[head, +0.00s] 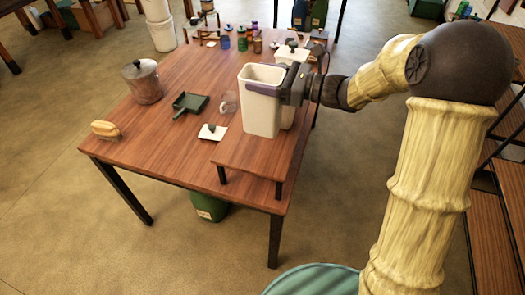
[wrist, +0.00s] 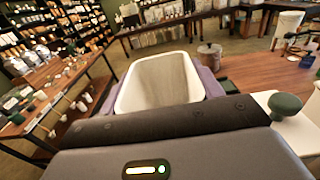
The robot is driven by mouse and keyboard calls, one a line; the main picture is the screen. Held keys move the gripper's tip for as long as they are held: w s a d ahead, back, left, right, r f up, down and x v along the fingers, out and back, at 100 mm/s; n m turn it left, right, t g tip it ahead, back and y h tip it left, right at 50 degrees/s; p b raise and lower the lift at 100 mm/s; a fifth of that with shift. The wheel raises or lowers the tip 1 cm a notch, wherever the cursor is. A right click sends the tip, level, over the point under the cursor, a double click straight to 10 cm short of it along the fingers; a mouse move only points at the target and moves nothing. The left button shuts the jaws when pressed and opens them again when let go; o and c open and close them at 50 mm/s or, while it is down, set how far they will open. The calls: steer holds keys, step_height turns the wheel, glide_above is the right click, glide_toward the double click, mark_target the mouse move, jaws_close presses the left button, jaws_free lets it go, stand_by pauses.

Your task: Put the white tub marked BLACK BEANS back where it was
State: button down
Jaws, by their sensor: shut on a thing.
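A white, open-topped tub (head: 261,113) stands upright over the low wooden riser at the table's near right end. My gripper (head: 264,89) is shut on it near the rim, with purple finger pads along its sides. In the wrist view, the tub (wrist: 160,84) is open and looks empty, with a pad on either side. No BLACK BEANS marking is readable. I cannot tell whether its base touches the riser.
Another pale container (head: 289,117) shows partly behind the tub. A lidded white tub (head: 291,54) stands farther back. A metal pot (head: 142,82), a dark green scoop (head: 190,103), a clear glass (head: 229,102) and a brush (head: 105,129) are to the left. The riser (head: 245,157) has bare room in front.

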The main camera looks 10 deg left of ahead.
mark_target(264, 111)
steer(key=shift+s+d, duration=0.15)
steer(key=shift+s, duration=0.2)
step_height(264, 111, down, 6)
steer(key=shift+w, duration=0.15)
steer(key=shift+f+p, duration=0.45)
steer(key=shift+f, duration=1.4)
steer(key=shift+f, duration=0.2)
steer(key=shift+c, duration=1.4)
jaws_free()
